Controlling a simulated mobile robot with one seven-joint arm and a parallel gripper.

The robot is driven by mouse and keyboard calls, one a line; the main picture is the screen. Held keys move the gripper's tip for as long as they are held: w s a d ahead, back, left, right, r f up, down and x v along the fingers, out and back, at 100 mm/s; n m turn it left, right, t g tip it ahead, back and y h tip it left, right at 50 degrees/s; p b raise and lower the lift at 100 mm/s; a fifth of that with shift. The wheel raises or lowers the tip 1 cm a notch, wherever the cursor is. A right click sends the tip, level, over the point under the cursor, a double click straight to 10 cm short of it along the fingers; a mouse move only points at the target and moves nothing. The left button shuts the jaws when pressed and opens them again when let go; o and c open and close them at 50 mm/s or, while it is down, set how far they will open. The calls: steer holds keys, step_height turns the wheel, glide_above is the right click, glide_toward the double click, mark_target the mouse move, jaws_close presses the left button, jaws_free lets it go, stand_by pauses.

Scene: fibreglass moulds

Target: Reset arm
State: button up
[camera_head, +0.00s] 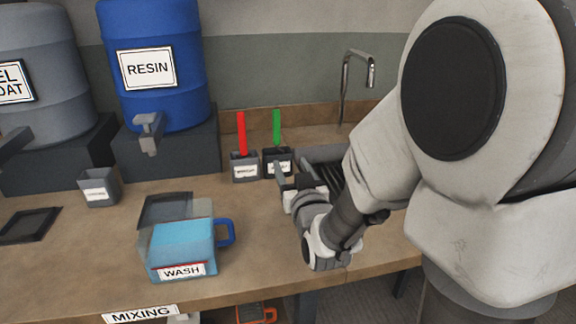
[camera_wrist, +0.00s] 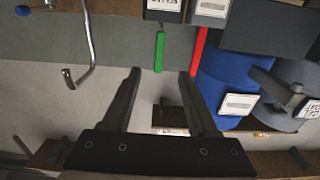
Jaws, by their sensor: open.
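My arm reaches in from the right in the head view, and my gripper (camera_head: 287,178) is low over the counter, near the two small labelled holders. In the wrist view my gripper (camera_wrist: 160,76) shows two dark fingers spread apart with nothing between them. That view is upside down. Past the fingers it shows the green stick (camera_wrist: 160,52), the red stick (camera_wrist: 199,52) and the blue resin barrel (camera_wrist: 225,85). My arm hides part of the sink area in the head view.
A clear WASH container (camera_head: 180,245) with blue contents and handle stands on the counter (camera_head: 255,260). The red stick (camera_head: 241,132) and green stick (camera_head: 276,127) stand in holders near my gripper. A faucet (camera_head: 345,85) rises behind. RESIN barrel (camera_head: 155,95) and grey barrel (camera_head: 45,115) stand left.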

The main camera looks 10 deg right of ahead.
steer(key=s+g, duration=1.2)
steer(key=s, duration=1.2)
step_height(320, 180, up, 16)
steer(key=s+p, duration=0.1)
steer(key=p, duration=1.5)
steer(key=shift+s, duration=0.4)
